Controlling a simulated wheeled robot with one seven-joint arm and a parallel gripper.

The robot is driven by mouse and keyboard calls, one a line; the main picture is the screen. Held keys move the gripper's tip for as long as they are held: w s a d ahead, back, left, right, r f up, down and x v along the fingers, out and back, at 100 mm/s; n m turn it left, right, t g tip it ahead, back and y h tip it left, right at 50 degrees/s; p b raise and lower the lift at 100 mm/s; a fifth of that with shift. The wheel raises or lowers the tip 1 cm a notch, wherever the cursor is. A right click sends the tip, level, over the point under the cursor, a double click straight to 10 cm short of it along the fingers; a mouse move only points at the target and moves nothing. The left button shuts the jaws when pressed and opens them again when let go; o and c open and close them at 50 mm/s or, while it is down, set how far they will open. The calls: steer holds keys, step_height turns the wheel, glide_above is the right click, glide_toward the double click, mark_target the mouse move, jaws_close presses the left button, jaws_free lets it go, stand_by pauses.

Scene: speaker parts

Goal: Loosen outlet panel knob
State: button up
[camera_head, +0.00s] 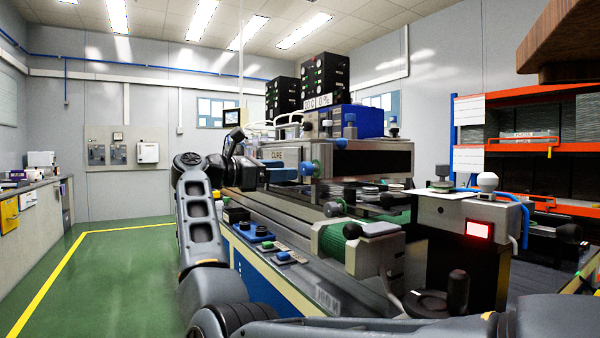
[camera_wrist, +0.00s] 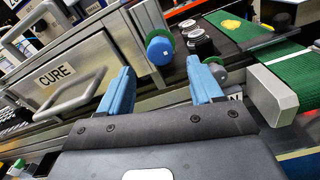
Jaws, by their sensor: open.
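A round blue knob with a green rim (camera_wrist: 160,50) sits at the end of the housing marked CURE (camera_wrist: 62,72). It fits the outlet panel knob, though no label on it shows. In the head view the blue knob (camera_head: 306,168) sits at the left of a long dark panel (camera_head: 372,163). My gripper (camera_wrist: 160,70) is open, its two blue fingers pointing toward the knob. The knob shows in the gap between the fingertips, beyond them; I cannot tell how far. In the head view my gripper (camera_head: 284,168) is just left of the knob.
A grey knob with a green rim (camera_wrist: 214,70) is partly behind my right finger. A green belt (camera_wrist: 275,55) and a grey block (camera_wrist: 272,97) lie to the right. Metal handles (camera_wrist: 75,92) stick out from the CURE housing. Green floor (camera_head: 120,270) is open at left.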

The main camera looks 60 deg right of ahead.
mark_target(302, 169)
steer(key=shift+x, duration=2.85)
steer(key=c, duration=1.1)
